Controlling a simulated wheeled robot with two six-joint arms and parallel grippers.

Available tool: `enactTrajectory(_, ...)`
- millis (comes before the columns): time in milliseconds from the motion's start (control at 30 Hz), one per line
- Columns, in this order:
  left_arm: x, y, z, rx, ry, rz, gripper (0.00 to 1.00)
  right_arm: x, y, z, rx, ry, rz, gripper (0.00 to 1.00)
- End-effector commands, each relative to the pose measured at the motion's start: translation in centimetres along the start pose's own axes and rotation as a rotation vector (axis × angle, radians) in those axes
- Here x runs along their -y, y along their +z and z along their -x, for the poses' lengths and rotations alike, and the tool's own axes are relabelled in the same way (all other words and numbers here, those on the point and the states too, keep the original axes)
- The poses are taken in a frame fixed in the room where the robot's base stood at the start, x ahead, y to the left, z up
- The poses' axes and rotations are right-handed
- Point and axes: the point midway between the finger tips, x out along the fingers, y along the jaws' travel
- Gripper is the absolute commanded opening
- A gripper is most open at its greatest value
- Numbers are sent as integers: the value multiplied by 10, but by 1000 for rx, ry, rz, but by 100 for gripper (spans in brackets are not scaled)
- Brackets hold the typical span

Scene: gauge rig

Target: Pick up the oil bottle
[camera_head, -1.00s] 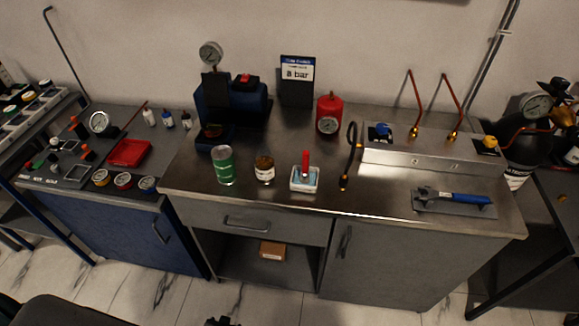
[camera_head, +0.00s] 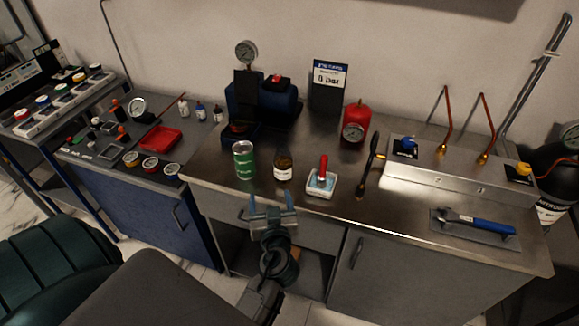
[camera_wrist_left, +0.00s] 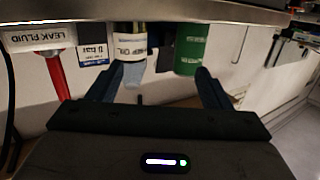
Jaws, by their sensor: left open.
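The oil bottle (camera_head: 283,167), brown with a pale label, stands upright on the steel bench near its front edge. A green can (camera_head: 244,160) stands just left of it. My left gripper (camera_head: 272,208) is open and empty, in front of the bench edge and apart from the bottle. In the left wrist view the oil bottle (camera_wrist_left: 129,43) and the green can (camera_wrist_left: 191,48) appear upside down beyond the open fingers (camera_wrist_left: 158,85). My right gripper is not in view.
A white tray (camera_head: 314,190) with a red-handled item stands right of the bottle. A blue pump unit (camera_head: 279,101) and red gauge vessel (camera_head: 355,122) stand behind. A black-handled torch-like tool (camera_head: 369,166) and blue-handled wrench (camera_head: 490,227) are further right. Bare steel lies between.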

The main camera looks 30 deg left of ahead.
Motion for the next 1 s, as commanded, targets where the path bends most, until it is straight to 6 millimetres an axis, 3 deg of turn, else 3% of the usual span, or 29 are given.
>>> enactTrajectory(133, -23, -7, -3, -67, 48, 17, 73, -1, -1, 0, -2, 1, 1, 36)
enactTrajectory(300, -38, -13, -7, -105, 84, 23, 73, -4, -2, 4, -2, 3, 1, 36)
enactTrajectory(600, -43, -20, -50, -108, 88, 23, 73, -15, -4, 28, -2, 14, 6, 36)
enactTrajectory(800, -44, -20, -62, -106, 86, 24, 73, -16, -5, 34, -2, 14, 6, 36)
enactTrajectory(1000, -47, -30, -82, -105, 85, 22, 73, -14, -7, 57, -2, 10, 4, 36)
